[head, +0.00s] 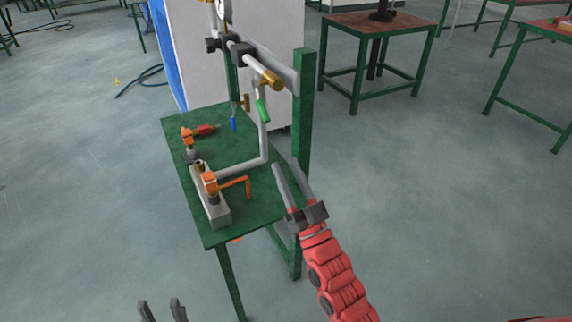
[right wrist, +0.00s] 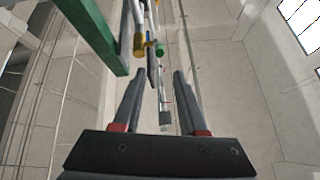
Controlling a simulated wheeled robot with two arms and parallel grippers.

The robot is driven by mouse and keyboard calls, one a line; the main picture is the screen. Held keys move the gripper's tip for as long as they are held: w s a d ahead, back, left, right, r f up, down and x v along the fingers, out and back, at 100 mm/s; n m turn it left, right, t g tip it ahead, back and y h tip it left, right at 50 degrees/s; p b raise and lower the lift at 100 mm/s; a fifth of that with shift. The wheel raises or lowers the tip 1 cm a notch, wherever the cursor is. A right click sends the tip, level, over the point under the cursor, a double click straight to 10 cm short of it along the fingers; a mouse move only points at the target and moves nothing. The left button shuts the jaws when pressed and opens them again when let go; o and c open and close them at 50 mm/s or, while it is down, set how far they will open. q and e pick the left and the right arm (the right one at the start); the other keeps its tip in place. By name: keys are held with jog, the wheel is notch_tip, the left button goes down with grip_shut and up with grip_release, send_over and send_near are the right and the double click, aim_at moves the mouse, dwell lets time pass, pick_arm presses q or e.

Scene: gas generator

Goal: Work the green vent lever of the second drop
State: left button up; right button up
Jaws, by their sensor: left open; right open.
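The green vent lever (head: 262,111) hangs on the near pipe drop, just below the brass end of the overhead pipe. In the right wrist view a green round-looking end (right wrist: 160,49), probably this lever, shows beyond the fingertips, beside a brass piece (right wrist: 139,44). My right gripper (head: 286,166) is open and empty, below and to the right of the lever, beside the table's right side. Its two fingers point up, apart from the lever (right wrist: 160,75). My left gripper (head: 159,302) is open at the bottom edge, far from the pipes; only its fingertips show.
A blue lever (head: 233,123) hangs on the farther drop. A green post (head: 303,105) rises close behind my right gripper.

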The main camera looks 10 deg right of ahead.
jog(key=shift+g+h, duration=0.4)
jog(key=shift+g, duration=0.1)
jog(key=r+p, duration=0.2)
jog(key=p, duration=0.1)
jog(key=a+r+p, duration=0.1)
jog(key=p, duration=0.1)
jog(key=r+p, duration=0.2)
jog(key=p, duration=0.1)
jog(key=shift+s+a+r+p, duration=0.1)
jog(key=shift+a+r+p, duration=0.2)
grip_shut()
jog(key=s+r+n+g+h+p, duration=0.3)
jog(key=r+g+p, duration=0.55)
jog(key=p, duration=1.95)
jog(key=t+h+p, duration=0.1)
jog(key=t+p, duration=0.1)
jog(key=p, duration=0.3)
send_near(261, 106)
jog(key=shift+m, duration=0.3)
jog(key=shift+x, duration=2.95)
